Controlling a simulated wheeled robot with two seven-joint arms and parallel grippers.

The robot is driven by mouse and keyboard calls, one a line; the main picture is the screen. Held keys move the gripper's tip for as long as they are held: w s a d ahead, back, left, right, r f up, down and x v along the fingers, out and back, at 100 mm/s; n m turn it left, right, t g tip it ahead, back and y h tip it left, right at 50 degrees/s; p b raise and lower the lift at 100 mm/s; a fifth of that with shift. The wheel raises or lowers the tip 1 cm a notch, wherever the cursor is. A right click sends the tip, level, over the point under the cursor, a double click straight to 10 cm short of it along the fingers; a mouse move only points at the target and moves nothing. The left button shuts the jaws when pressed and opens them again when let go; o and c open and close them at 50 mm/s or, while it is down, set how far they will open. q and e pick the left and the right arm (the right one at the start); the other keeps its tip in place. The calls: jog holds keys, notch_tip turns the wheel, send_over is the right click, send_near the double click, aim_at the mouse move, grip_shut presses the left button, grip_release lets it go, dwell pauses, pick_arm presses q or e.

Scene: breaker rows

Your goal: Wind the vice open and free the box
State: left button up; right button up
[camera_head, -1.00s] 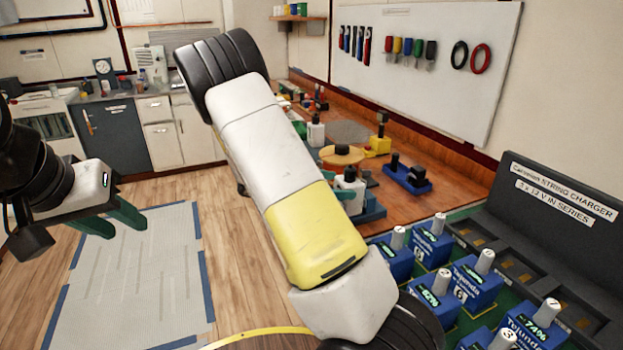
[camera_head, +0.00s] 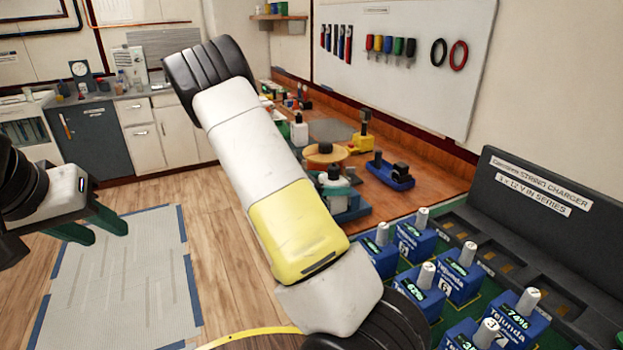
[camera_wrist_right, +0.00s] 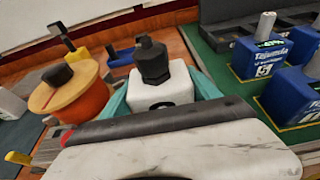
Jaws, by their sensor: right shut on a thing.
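A white box-like block with a black knob (camera_wrist_right: 158,84) sits between the teal fingers of my right gripper (camera_wrist_right: 163,95) in the right wrist view. My right gripper is shut on it. In the head view the same white block (camera_head: 334,187) shows on the bench beyond my right arm, which hides part of it. My left gripper (camera_head: 92,226) is open and empty over the floor at far left.
An orange round drum with a dark knob (camera_head: 325,155) stands close beside the block. A yellow tool (camera_head: 362,138) and a blue-and-black tool (camera_head: 391,171) lie behind it. Several blue batteries (camera_head: 462,274) and a dark charger (camera_head: 565,235) fill the right. Open floor (camera_head: 225,225) lies left.

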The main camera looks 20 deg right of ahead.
jog(key=c, duration=0.5)
jog(key=shift+c, duration=0.2)
jog(key=shift+a, duration=0.15)
jog(key=o, duration=2)
